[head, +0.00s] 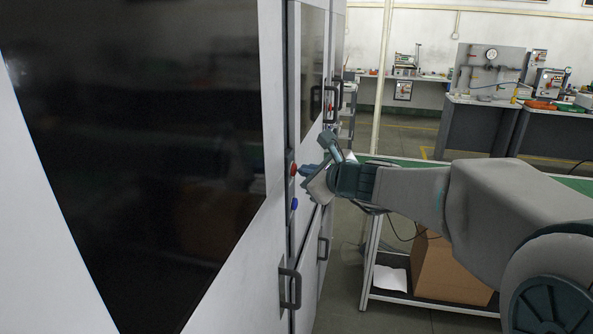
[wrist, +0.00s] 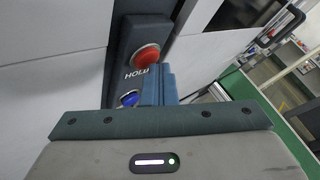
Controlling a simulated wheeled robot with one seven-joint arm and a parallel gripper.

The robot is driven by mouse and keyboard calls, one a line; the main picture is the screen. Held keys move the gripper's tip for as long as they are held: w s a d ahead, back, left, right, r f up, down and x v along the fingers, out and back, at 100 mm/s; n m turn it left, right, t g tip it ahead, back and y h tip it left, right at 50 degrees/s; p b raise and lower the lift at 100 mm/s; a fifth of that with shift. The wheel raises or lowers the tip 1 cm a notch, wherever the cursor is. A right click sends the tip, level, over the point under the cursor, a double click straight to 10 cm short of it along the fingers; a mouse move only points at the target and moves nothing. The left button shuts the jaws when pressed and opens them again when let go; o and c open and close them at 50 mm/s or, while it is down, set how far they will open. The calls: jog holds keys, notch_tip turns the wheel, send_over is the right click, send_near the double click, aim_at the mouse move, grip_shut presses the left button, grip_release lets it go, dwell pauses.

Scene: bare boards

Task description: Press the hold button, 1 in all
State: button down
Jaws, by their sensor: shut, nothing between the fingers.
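A dark control strip (wrist: 124,45) on the pale cabinet front carries a red round button (wrist: 146,56) and a blue button (wrist: 130,98) below it. White lettering that seems to read HOLD lies between the two; its end is hidden by my fingers. Which button it names I cannot tell for sure. In the head view the red button (head: 293,169) and blue button (head: 294,203) show edge-on. My gripper (wrist: 160,70) is shut and empty, its fingertips just right of the lettering, between the buttons' heights. In the head view my gripper (head: 304,176) is close to the strip; contact cannot be told.
Grey cabinet handles (head: 290,288) stick out below and farther along the front. A green-topped bench (head: 385,160) with a cardboard box (head: 450,268) on its lower shelf stands to the right. Grey workbenches (head: 475,125) are farther back, with open floor between.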

jog(key=shift+s+d, duration=0.15)
jog(key=shift+d, duration=0.55)
jog(key=d, duration=0.2)
jog(key=s+d, duration=0.1)
jog(key=d, duration=0.2)
jog(key=shift+a, duration=0.1)
dwell(0.5)
jog(key=s+f+n+g+h, duration=0.1)
jog(key=s+f+n+g, duration=0.25)
jog(key=s+n, duration=0.4)
jog(key=s+f+n+g+h, duration=0.1)
jog(key=s+f+n+g, duration=0.1)
jog(key=s+f+n, duration=0.5)
jog(key=s+d+f+n+g+h, duration=0.2)
jog(key=s+d+f+n+h, duration=0.2)
jog(key=s+d+n, duration=0.5)
jog(key=s+h, duration=0.2)
jog(key=s, duration=0.2)
jog(key=shift+d+g+h, duration=0.3)
jog(key=shift+d+g, duration=0.05)
jog(key=shift+d, duration=0.05)
